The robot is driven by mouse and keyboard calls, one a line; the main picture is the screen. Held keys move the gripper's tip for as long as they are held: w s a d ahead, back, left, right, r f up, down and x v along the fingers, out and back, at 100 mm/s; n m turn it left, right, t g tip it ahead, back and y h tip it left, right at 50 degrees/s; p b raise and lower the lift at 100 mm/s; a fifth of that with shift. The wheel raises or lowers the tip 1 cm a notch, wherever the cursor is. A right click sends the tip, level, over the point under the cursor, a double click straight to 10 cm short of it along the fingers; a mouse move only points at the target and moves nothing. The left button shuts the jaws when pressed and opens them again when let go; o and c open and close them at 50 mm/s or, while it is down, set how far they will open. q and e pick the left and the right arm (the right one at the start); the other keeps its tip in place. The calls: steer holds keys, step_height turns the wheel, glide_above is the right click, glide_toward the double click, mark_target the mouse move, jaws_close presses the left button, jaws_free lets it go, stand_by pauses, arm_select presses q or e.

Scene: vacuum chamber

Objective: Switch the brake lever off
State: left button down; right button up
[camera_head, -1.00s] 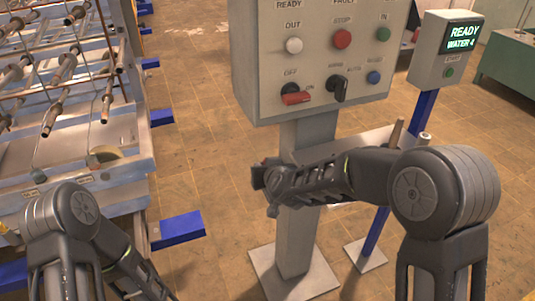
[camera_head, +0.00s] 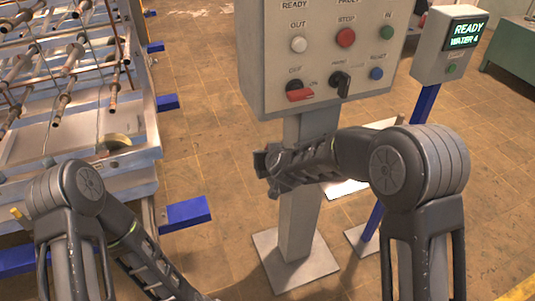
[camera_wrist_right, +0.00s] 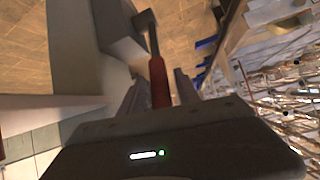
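A red lever handle (camera_wrist_right: 158,80) on a grey metal arm (camera_wrist_right: 151,38) stands between my right fingers in the right wrist view. I take it for the brake lever. My right gripper (camera_wrist_right: 158,92) is open there, with gaps on both sides of the handle, and contact is not clear. In the head view my right gripper (camera_head: 262,166) is in front of the pedestal, below the control box, and the lever cannot be made out. My left gripper is out of the picture.
The grey pedestal (camera_head: 298,230) stands behind my right gripper. A small READY display (camera_head: 465,33) on a blue post (camera_head: 378,215) is at right. A metal rack (camera_head: 75,170) with rods fills the left. Open tiled floor lies between.

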steer(key=shift+o, duration=0.5)
steer(key=v, duration=0.7)
steer(key=shift+s+r, duration=0.25)
steer(key=shift+s, duration=0.1)
steer(key=shift+d, duration=0.1)
steer(key=shift+c, duration=0.3)
